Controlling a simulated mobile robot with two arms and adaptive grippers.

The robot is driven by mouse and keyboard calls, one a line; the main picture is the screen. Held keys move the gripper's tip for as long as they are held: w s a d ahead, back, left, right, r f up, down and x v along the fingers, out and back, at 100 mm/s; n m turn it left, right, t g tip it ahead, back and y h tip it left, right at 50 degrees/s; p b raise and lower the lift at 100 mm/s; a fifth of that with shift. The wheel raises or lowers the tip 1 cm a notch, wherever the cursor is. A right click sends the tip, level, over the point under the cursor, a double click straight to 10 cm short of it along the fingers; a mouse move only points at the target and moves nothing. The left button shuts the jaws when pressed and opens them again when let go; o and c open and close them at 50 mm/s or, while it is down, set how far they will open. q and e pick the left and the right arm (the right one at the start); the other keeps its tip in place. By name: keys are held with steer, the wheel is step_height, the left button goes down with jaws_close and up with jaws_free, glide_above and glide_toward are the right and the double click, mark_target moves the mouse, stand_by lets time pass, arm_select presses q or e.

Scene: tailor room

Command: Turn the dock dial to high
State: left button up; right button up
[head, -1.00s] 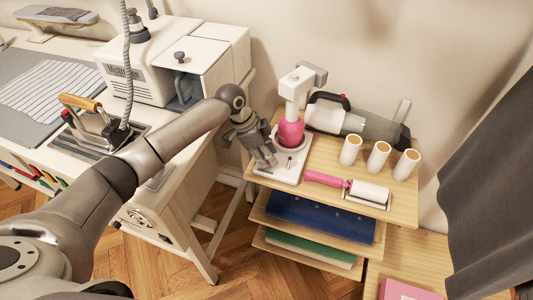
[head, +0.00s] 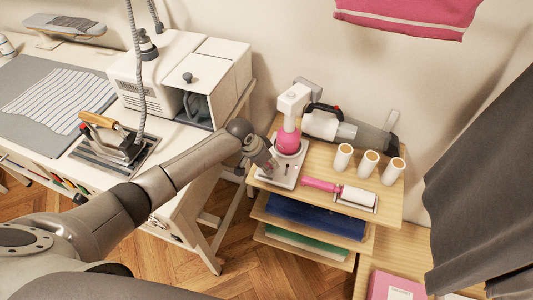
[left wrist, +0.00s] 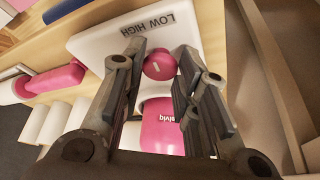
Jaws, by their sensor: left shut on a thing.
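The white dock (head: 266,176) stands on the left end of the wooden shelf top, with a pink and white appliance (head: 289,139) upright on it. In the left wrist view, the round pink dial (left wrist: 158,66) with a white mark sits on the white dock plate (left wrist: 92,42). A "LOW HIGH" label (left wrist: 147,24) is printed beside it. My left gripper (head: 270,165) is down at the dock. In the wrist view its fingers (left wrist: 160,68) are on both sides of the dial, shut on it. I cannot tell which setting the mark points to. My right gripper is not in view.
A pink-handled lint roller (head: 320,184), white rolls (head: 368,163) and a hand vacuum (head: 345,130) share the shelf top. A white steam station (head: 190,80) and an iron (head: 118,142) stand on the table to the left. A dark curtain (head: 480,180) hangs at the right.

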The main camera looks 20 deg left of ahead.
arm_select(q)
steer(key=n+p, duration=0.1)
steer(key=n+y+p, duration=0.1)
steer(key=n+p, duration=0.2)
steer(key=shift+s+d+r+n+t+y+p, duration=0.1)
steer(key=shift+d+r+n+t+y+p, duration=0.2)
steer(key=shift+t+p, duration=0.1)
steer(key=shift+f+n+y+p, duration=0.2)
steer(key=shift+n+y+p, duration=0.65)
steer(key=shift+n, duration=0.95)
steer(key=shift+c, duration=0.2)
steer(key=o, duration=1.1)
steer(key=shift+c, duration=0.2)
steer(key=v, duration=1.2)
steer(key=shift+f, duration=0.1)
